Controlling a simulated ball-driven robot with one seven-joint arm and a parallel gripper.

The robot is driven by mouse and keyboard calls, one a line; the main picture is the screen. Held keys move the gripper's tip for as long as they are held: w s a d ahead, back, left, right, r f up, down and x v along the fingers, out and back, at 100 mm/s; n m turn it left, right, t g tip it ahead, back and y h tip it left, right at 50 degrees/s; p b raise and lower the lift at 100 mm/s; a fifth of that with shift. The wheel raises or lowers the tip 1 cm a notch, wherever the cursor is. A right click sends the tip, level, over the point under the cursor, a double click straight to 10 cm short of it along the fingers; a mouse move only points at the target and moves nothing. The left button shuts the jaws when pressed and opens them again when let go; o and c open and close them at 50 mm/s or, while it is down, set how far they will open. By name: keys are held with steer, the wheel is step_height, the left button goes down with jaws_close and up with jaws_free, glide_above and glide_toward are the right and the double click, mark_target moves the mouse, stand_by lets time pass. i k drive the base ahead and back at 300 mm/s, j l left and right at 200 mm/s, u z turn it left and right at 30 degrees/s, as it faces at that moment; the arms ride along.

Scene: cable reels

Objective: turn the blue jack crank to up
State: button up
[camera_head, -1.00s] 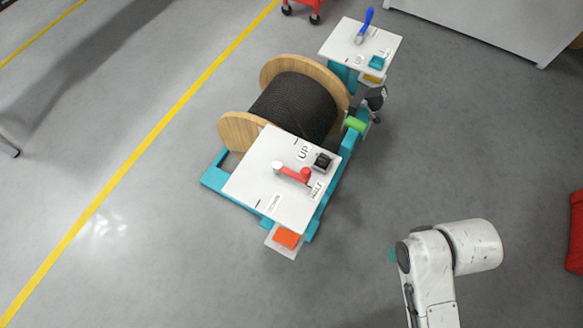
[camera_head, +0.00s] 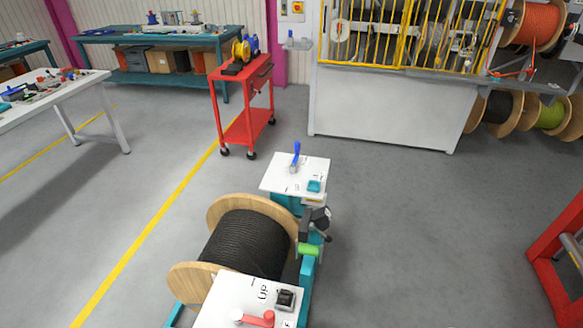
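The blue jack crank (camera_head: 296,155) stands on a white plate (camera_head: 275,182) at the far end of the cable reel stand. Its blue handle points up in the picture; the plate's markings are too small to read. A teal block (camera_head: 314,186) sits on the same plate. A red crank (camera_head: 256,319) lies on the nearer white plate (camera_head: 230,300), which has an UP label. My gripper is not in view.
A wooden reel of black cable (camera_head: 243,240) fills the stand between the plates. A red cart (camera_head: 246,125) stands behind, left of the blue crank. A grey machine with a yellow cage (camera_head: 385,110) is at the back. Open floor (camera_head: 420,230) lies to the right.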

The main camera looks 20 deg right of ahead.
mark_target(297, 145)
steer(key=i+l+u, duration=0.25)
steer(key=i+l, duration=2.35)
